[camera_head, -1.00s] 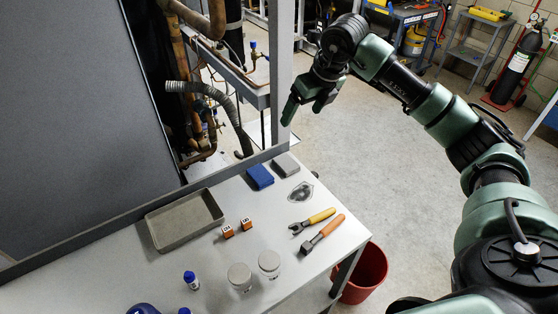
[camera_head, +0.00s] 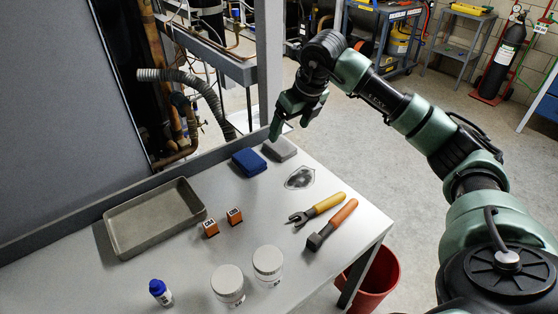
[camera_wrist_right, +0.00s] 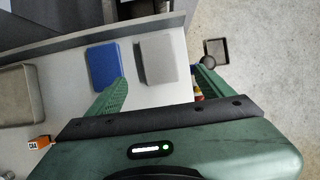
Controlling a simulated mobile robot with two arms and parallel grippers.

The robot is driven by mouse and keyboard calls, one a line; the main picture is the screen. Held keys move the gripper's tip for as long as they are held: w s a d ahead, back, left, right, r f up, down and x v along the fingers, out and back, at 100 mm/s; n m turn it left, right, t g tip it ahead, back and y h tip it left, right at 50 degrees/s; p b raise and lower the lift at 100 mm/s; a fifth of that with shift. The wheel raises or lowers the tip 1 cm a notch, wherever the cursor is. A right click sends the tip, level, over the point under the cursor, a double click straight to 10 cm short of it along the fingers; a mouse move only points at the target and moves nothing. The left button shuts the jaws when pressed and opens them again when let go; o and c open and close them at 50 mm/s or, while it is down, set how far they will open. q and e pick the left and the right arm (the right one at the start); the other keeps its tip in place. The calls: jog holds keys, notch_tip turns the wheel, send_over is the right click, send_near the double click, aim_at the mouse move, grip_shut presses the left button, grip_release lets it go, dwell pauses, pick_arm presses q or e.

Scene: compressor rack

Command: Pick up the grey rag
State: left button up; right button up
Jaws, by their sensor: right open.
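The grey rag (camera_head: 281,149) is a flat folded block near the back right edge of the workbench (camera_head: 220,178), just right of a blue folded cloth (camera_head: 249,162). My right gripper (camera_head: 291,122) is open and empty, above and near the rag in the head view. In the right wrist view the rag (camera_wrist_right: 158,57) lies ahead of and between the two green fingers (camera_wrist_right: 160,80), apart from them. The blue cloth (camera_wrist_right: 104,66) lies beyond the left finger there. My left gripper is not in view.
The bench holds a grey tray (camera_head: 112,219), two orange blocks (camera_head: 234,215), two lidded jars (camera_head: 268,264), a blue-capped bottle (camera_head: 160,292), a clear item (camera_head: 300,178), a yellow-handled wrench (camera_head: 318,208) and an orange-handled hammer (camera_head: 333,222). A frame post (camera_head: 270,70) stands behind the rag.

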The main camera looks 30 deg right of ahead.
aim_at(282, 145)
jog(key=p+x, duration=0.1)
jog(key=x, duration=0.7)
jog(key=c, duration=1.4)
